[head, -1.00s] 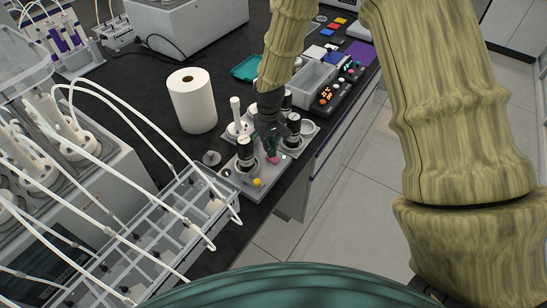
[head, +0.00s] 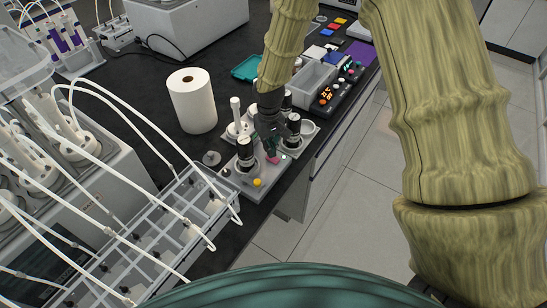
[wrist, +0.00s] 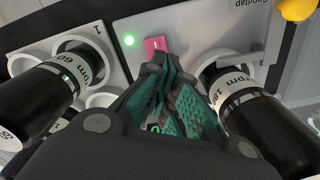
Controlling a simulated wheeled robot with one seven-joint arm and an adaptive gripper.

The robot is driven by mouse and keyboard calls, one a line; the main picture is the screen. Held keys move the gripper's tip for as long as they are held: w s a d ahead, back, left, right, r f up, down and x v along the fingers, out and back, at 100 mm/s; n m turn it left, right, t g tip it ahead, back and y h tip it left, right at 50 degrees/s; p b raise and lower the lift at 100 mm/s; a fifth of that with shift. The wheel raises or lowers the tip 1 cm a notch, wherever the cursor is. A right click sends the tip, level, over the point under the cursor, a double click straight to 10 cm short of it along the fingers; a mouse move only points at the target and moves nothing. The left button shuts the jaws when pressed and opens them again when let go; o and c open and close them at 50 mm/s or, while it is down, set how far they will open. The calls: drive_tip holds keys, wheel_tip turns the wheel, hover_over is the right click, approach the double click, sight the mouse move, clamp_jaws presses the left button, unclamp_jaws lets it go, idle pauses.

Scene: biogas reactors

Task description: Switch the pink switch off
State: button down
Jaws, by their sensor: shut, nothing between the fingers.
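The pink switch (wrist: 154,45) is a small rocker on a light grey panel, with a white mark on its face. A green lamp (wrist: 129,40) glows just left of it in the wrist view. In the head view the pink switch (head: 273,160) shows just below my gripper (head: 270,138). My gripper (wrist: 170,105) is shut and empty, its teal ridged fingers together. The fingertips are right at the lower edge of the switch in the wrist view; I cannot tell whether they touch it. The fingers hide the switch's lower part.
A paper roll (head: 192,100) and a tube rack (head: 150,240) stand to the left.

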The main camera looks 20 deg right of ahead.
drive_tip(key=shift+f+b, duration=0.55)
drive_tip(key=shift+f, duration=0.65)
idle(0.9)
drive_tip(key=shift+r, duration=0.2)
drive_tip(key=shift+r+p, duration=2.45)
drive_tip(key=shift+r, duration=0.9)
